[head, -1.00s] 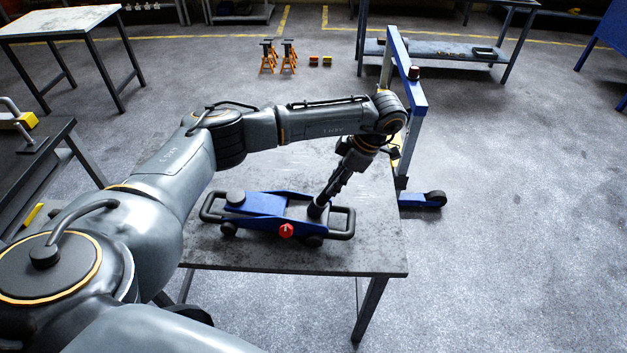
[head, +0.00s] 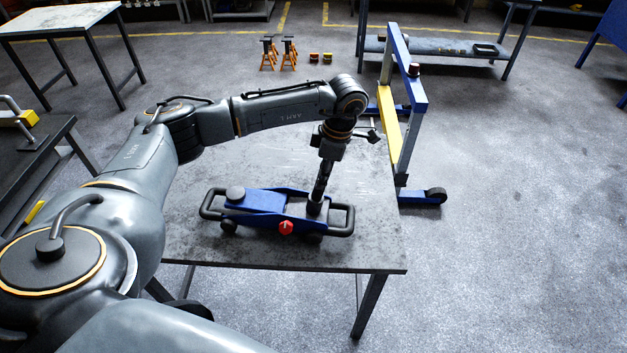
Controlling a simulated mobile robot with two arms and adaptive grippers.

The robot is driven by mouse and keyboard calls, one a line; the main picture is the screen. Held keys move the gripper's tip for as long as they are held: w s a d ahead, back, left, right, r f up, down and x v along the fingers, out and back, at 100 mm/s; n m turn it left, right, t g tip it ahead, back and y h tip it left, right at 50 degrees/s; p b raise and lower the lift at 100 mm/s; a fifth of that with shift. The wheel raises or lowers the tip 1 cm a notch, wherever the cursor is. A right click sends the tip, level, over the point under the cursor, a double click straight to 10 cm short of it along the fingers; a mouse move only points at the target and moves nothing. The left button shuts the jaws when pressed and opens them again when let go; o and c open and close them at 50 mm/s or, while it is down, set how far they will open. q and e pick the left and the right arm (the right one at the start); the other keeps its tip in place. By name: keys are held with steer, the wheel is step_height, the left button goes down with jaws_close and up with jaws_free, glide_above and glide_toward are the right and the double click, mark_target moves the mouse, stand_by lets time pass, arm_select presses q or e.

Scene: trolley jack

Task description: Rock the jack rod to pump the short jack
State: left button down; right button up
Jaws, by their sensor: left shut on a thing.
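The short jack (head: 262,207) is a low blue trolley jack with black end bars, a round black saddle and a red knob on its near side. It stands on the grey metal table. The dark jack rod (head: 319,192) rises from the socket at the jack's right end and is close to upright. My left gripper (head: 325,165) is shut on the rod's upper part, above the jack. The fingers are small and dark here, so their exact contact is hard to see. My right gripper is not in view.
The table top (head: 360,245) is bare around the jack. A blue and yellow frame on wheels (head: 404,110) stands just beyond the table's right edge. Orange stands (head: 268,53) are on the floor behind. A dark bench (head: 40,160) is at the left.

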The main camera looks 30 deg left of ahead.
arm_select(q)
steer(key=shift+s+a+f+h, duration=0.2)
steer(key=shift+s+a+h, duration=0.3)
steer(key=shift+a, duration=0.15)
steer(key=shift+w+d+y, duration=0.2)
steer(key=shift+d+y, duration=0.1)
steer(key=shift+d, duration=0.1)
steer(key=shift+w+d+f+y+b, duration=0.15)
steer(key=shift+w+d+y, duration=0.15)
steer(key=shift+d, duration=0.15)
steer(key=shift+w+d+f+y+b, duration=0.1)
steer(key=shift+w+d+y+b, duration=0.05)
steer(key=shift+d+y, duration=0.2)
steer(key=shift+s, duration=0.1)
